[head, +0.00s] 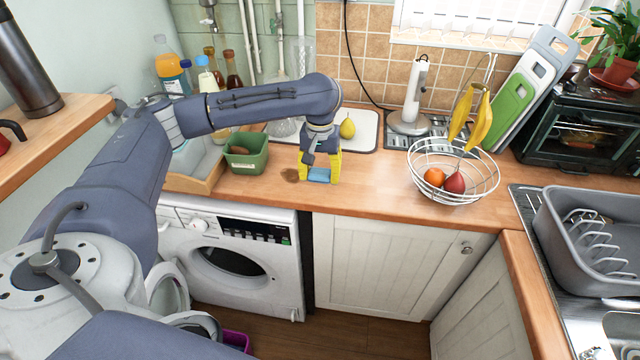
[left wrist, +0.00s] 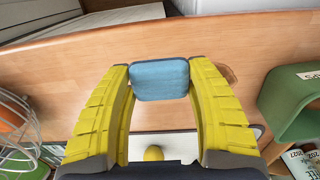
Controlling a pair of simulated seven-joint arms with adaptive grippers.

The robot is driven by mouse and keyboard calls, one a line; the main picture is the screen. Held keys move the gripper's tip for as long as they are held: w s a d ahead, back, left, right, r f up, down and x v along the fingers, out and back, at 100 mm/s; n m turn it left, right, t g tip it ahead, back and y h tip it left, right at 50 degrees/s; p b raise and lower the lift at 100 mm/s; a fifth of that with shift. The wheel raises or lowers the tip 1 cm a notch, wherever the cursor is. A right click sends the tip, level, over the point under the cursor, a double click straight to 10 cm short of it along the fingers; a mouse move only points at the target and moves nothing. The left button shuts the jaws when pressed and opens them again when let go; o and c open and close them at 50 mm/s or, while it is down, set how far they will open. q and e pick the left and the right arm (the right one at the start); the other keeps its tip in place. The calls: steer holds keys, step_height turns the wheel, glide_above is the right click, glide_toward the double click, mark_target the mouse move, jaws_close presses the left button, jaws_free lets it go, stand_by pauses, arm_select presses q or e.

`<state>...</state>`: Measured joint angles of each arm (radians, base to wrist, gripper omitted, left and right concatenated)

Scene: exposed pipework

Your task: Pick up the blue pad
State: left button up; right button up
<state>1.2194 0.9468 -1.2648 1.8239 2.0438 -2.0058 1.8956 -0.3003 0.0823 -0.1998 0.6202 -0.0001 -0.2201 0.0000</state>
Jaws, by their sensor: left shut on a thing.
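The blue pad (head: 319,174) is a small, flat, rounded block above or on the wooden counter near its front. My left gripper (head: 319,179) points down with its yellow fingers on either side of the pad. In the left wrist view the pad (left wrist: 160,79) sits between the fingertips of the left gripper (left wrist: 160,82), touched on both sides, so the gripper is shut on it. I cannot tell whether the pad is clear of the counter (head: 380,185). My right gripper is not in view.
A brown mark (head: 290,175) lies left of the gripper. A green container (head: 246,153) stands farther left. A pear (head: 347,127) on a white board (head: 366,142) is behind. A wire fruit basket (head: 453,170) stands right; the counter between is clear.

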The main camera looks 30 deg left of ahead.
mark_target(320, 172)
arm_select(q)
step_height(320, 172, up, 15)
steer(key=shift+f, duration=0.15)
stand_by(0.4)
